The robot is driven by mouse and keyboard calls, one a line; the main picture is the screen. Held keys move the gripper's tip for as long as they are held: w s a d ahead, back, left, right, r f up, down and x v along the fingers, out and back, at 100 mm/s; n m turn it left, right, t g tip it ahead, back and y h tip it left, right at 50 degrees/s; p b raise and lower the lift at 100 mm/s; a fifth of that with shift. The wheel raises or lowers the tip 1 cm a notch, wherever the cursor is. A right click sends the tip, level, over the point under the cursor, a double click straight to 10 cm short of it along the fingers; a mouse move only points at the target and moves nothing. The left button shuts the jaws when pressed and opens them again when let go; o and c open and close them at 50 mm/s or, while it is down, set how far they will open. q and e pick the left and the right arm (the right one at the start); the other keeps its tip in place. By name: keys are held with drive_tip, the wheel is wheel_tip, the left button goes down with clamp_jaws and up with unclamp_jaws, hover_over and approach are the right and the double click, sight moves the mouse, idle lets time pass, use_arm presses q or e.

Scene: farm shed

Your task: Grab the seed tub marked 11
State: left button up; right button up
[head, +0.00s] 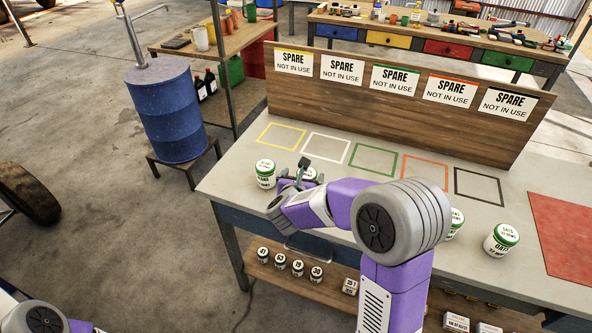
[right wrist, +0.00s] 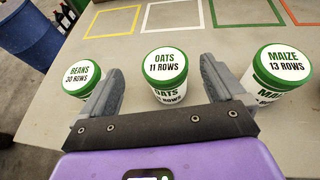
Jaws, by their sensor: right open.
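The seed tub marked OATS 11 ROWS (right wrist: 166,72) is white with a green lid and stands upright on the bench top. In the right wrist view it shows between the two fingers of my right gripper (right wrist: 160,68), with a gap on each side. In the head view my right gripper (head: 296,174) is at this tub (head: 308,174), partly covering it. The gripper is open and holds nothing. My left gripper is out of view.
Another tub (head: 501,240) stands farther right. Coloured outlines (head: 374,158) lie behind, before a wooden board (head: 390,110) with SPARE signs.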

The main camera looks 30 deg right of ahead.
sight(307, 174)
drive_tip(key=shift+x, duration=0.85)
drive_tip(key=x, duration=0.1)
drive_tip(key=b+x, duration=0.1)
drive_tip(key=x, duration=0.2)
drive_tip(key=shift+s+d+f, duration=0.15)
drive_tip(key=shift+d+f, duration=0.05)
drive_tip(key=shift+f, duration=0.2)
drive_tip(key=shift+w+d+f, duration=0.1)
drive_tip(key=shift+w+d, duration=0.1)
drive_tip(key=shift+w, duration=0.15)
drive_tip(key=c, duration=1.1)
